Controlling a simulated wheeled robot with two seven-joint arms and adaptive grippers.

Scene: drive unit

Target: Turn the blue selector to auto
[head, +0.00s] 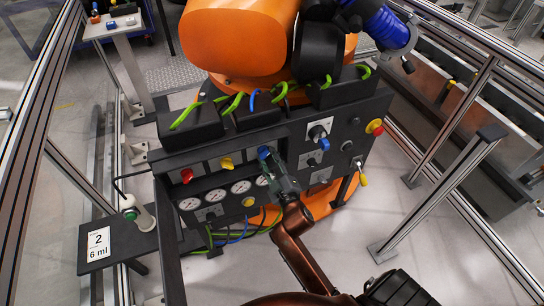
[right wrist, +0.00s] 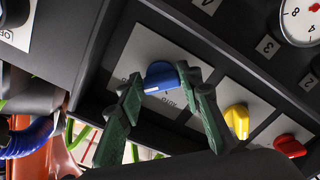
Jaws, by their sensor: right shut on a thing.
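The blue selector (head: 264,152) sits on the dark sloping panel, at the right end of a row with a yellow and a red selector. In the right wrist view the blue selector (right wrist: 160,74) stands on a white label plate (right wrist: 145,50); upside-down lettering shows beside it, partly hidden. My right gripper (head: 275,168) reaches it from the front. In the right wrist view its green fingers (right wrist: 161,80) are closed on the blue selector, one on each side. The exact setting is hard to read. My left gripper is not in view.
The yellow selector (head: 226,163) and red selector (head: 187,175) are left of the blue one. Round gauges (head: 241,187) sit below. Another blue knob (head: 324,144) and a red-yellow button (head: 375,127) are on the right panel. An orange robot (head: 240,40) stands behind.

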